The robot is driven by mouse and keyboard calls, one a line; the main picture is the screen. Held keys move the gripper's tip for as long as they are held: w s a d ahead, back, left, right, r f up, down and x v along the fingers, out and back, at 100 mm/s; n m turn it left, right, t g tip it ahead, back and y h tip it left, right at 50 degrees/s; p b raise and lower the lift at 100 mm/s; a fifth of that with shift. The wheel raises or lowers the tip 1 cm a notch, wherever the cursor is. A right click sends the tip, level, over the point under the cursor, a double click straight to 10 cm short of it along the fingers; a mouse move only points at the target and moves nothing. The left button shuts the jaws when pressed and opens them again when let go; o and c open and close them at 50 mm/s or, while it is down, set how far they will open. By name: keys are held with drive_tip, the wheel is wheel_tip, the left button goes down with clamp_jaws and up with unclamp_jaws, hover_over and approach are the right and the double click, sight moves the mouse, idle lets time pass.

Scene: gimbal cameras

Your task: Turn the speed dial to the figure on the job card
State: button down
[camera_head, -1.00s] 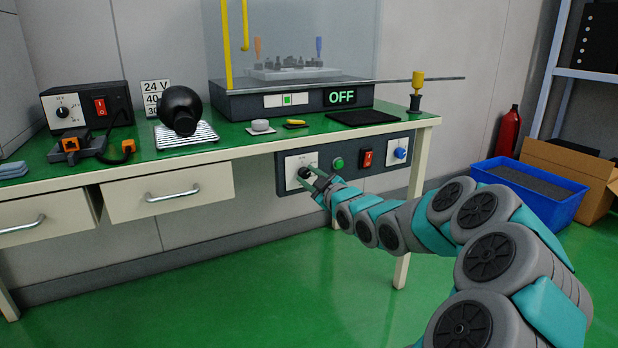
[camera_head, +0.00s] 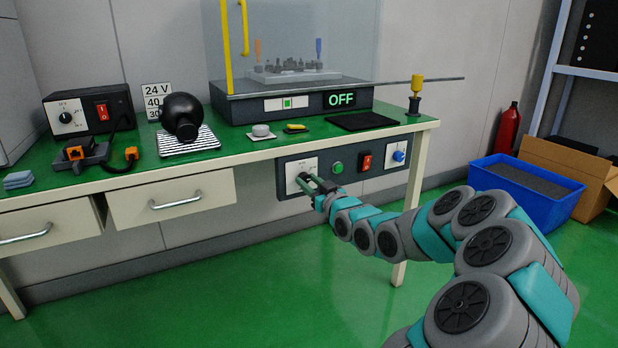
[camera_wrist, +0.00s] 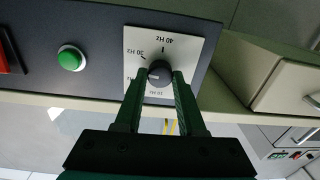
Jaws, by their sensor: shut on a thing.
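The speed dial (camera_wrist: 159,73) is a dark round knob on a white plate (camera_wrist: 185,50) marked in Hz; "40 Hz" and "30 Hz" are legible, inverted, in the wrist view. My gripper (camera_wrist: 160,80) is shut on the dial, one green finger on each side. In the head view the dial's plate (camera_head: 294,170) is on the bench's front panel, and my gripper (camera_head: 308,184) partly hides the knob. The dial's exact setting is unclear. A white card (camera_head: 153,92) on the bench shows "24 V" and figures starting 40 and 30; a black round object (camera_head: 182,112) covers part of it.
A green button (camera_head: 337,167), a red switch (camera_head: 365,161) and a blue knob (camera_head: 399,156) sit right of the dial. A display (camera_head: 341,99) reads OFF. A blue bin (camera_head: 530,192) stands on the floor at right. The floor before the bench is clear.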

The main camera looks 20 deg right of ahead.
drive_tip(key=shift+m+p, duration=0.4)
drive_tip(key=shift+m, duration=1.9)
drive_tip(key=c, duration=0.5)
unclamp_jaws()
drive_tip(key=shift+s+d, duration=0.1)
drive_tip(key=shift+s, duration=0.35)
drive_tip(key=s+b, duration=0.1)
drive_tip(key=s, duration=0.6)
drive_tip(key=shift+f, duration=0.15)
drive_tip(key=shift+w, duration=0.1)
